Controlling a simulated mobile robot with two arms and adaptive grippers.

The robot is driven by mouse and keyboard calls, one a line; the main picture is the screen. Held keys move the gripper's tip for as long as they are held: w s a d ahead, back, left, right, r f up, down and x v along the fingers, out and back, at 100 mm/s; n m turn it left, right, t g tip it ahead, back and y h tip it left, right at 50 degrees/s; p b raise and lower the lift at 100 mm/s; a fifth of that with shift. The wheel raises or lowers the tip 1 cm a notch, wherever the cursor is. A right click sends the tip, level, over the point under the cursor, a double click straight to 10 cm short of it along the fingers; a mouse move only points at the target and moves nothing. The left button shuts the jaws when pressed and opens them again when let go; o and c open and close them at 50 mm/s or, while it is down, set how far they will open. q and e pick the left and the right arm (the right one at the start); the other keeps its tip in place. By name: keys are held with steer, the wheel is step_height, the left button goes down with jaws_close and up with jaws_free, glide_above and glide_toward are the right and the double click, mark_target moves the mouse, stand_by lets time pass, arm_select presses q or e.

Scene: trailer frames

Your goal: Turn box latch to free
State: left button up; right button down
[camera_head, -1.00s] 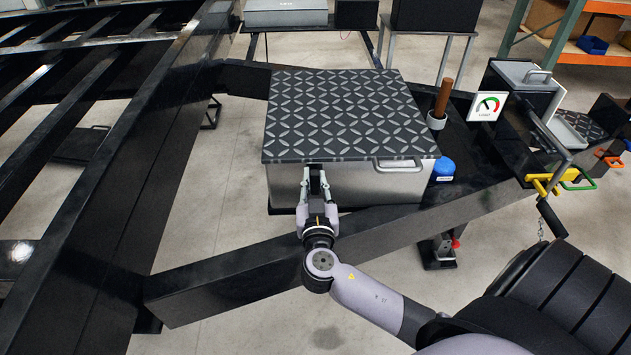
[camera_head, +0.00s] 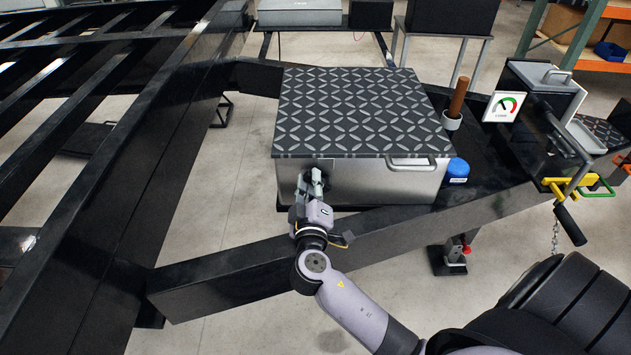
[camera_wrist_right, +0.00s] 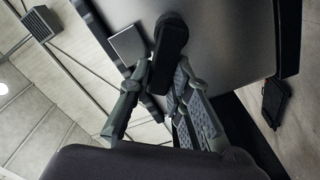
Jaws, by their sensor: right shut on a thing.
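A steel box with a black diamond-plate lid (camera_head: 360,112) sits on the black trailer frame, its lid down. The right gripper (camera_head: 312,182) is at the left part of the box's front face, just under the lid edge. In the right wrist view, a dark latch handle (camera_wrist_right: 171,36) stands out from the box wall, and the fingers (camera_wrist_right: 160,85) are closed around its lower end. A small square plate (camera_wrist_right: 127,45) is beside the latch. The fingers partly hide the latch in the head view. My left gripper is not in view.
A metal handle (camera_head: 418,162) is on the box front at right. A blue cap (camera_head: 457,170), a wooden-handled tool (camera_head: 457,98) and a gauge card (camera_head: 503,106) are right of the box. Black frame beams (camera_head: 250,262) run below and left of it.

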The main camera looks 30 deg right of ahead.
steer(key=shift+w+a+f+n, duration=0.15)
steer(key=shift+f+n, duration=0.3)
steer(key=shift+n, duration=0.85)
steer(key=shift+w+a+f+n, duration=0.15)
steer(key=shift+f+n, duration=0.3)
steer(key=shift+n, duration=0.85)
steer(key=shift+a+f+n, duration=0.15)
steer(key=shift+f+n, duration=0.3)
steer(key=shift+n, duration=0.85)
steer(key=c, duration=1.5)
jaws_free()
steer(key=shift+s, duration=0.1)
steer(key=v, duration=1.2)
steer(key=shift+d+f, duration=0.1)
steer(key=shift+d, duration=0.05)
